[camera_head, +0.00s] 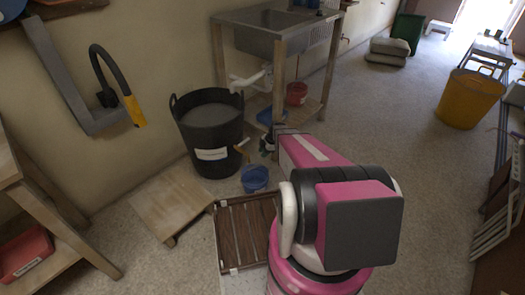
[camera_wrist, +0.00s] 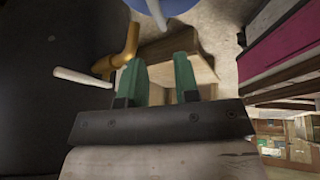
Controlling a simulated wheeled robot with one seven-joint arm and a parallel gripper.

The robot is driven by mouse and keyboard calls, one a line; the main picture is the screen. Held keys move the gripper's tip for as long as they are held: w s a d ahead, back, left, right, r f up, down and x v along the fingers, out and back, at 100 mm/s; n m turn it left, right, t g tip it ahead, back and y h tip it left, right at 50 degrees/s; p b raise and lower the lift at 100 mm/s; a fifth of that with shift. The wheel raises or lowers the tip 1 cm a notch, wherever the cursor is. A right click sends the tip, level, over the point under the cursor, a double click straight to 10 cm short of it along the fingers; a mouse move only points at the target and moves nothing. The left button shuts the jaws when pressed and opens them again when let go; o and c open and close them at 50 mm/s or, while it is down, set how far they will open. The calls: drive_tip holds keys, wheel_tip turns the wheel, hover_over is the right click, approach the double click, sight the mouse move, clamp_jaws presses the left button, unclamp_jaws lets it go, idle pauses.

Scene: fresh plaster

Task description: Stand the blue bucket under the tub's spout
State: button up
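The black tub (camera_head: 210,140) with a white label stands against the wall. Its brass spout (camera_head: 242,146) sticks out low on its right side. The spout also shows in the wrist view (camera_wrist: 124,58), with a pale lever beside it. The small blue bucket (camera_head: 255,180) stands upright on the floor just below and slightly right of the spout. Part of it shows at the top of the wrist view (camera_wrist: 180,5). Whether its opening lies directly under the outlet I cannot tell. My gripper (camera_wrist: 163,75) has green fingers, apart with nothing held. It is near the spout, above the bucket.
A wooden board (camera_head: 172,200) lies on the floor left of the bucket, and a slatted wooden piece (camera_head: 246,232) lies in front. A sink bench (camera_head: 270,30) with a red bucket (camera_head: 297,93) on its shelf stands behind. A yellow bucket (camera_head: 470,98) stands right. The middle floor is clear.

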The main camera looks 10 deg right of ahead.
drive_tip(key=s+a+r+m+h, duration=0.2)
drive_tip(key=s+r+m, duration=0.8)
drive_tip(key=r, duration=0.2)
drive_tip(key=s+a+r+m+g+h, duration=0.1)
drive_tip(key=s+a+r+m+h, duration=0.1)
drive_tip(key=s+r+m, duration=0.7)
wheel_tip(320, 180, up, 3)
drive_tip(key=shift+s+a+r+m+h, duration=0.15)
drive_tip(key=shift+s+a+m+h, duration=0.25)
drive_tip(key=shift+m, duration=0.1)
